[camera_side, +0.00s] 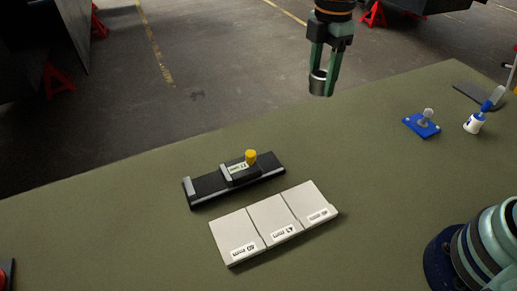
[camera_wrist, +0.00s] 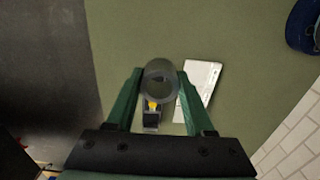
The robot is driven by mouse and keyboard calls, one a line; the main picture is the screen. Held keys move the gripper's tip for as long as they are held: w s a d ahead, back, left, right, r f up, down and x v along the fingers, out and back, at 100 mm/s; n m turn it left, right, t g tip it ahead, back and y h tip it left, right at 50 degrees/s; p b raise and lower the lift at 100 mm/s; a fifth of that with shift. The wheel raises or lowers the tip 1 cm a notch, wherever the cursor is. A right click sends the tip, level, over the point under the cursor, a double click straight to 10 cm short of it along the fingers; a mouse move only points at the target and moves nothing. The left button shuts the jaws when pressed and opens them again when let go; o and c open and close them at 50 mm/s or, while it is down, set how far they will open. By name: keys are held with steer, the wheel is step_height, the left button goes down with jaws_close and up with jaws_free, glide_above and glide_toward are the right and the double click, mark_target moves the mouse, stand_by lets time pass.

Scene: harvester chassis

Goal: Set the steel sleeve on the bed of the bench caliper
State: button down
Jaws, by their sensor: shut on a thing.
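My gripper (camera_side: 324,84) is shut on the steel sleeve (camera_side: 318,83), a short grey metal ring. It holds the sleeve high in the air, near the table's far edge in the side view. In the wrist view the sleeve (camera_wrist: 160,82) sits between the two green fingers, its open bore facing the camera. The bench caliper (camera_side: 208,188) lies on the green table, left of and below my gripper. It has a long dark bed, a fixed end jaw at the left and a slider with a small display and a yellow knob (camera_side: 250,156). In the wrist view the sleeve partly hides the caliper (camera_wrist: 151,119).
A pale three-part tray (camera_side: 232,237) with size labels lies just in front of the caliper.

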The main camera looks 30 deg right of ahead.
steer(key=shift+w+a+r, duration=0.2)
steer(key=shift+a, duration=0.2)
steer(key=a+f+n, duration=0.2)
steer(key=a+f, duration=0.3)
steer(key=a, duration=0.7)
steer(key=a+f+n, duration=0.3)
steer(key=a+f, duration=0.2)
steer(key=a, duration=0.8)
steer(key=shift+a+f+n, duration=0.15)
steer(key=shift+f+n, duration=0.1)
steer(key=shift+n, duration=0.05)
steer(key=shift+w+f, duration=0.1)
steer(key=shift+f, duration=0.05)
glide_above(210, 185)
steer(key=shift+f, duration=2.05)
steer(key=shift+f, duration=1.15)
steer(key=shift+f, duration=0.35)
steer(key=shift+f, duration=0.25)
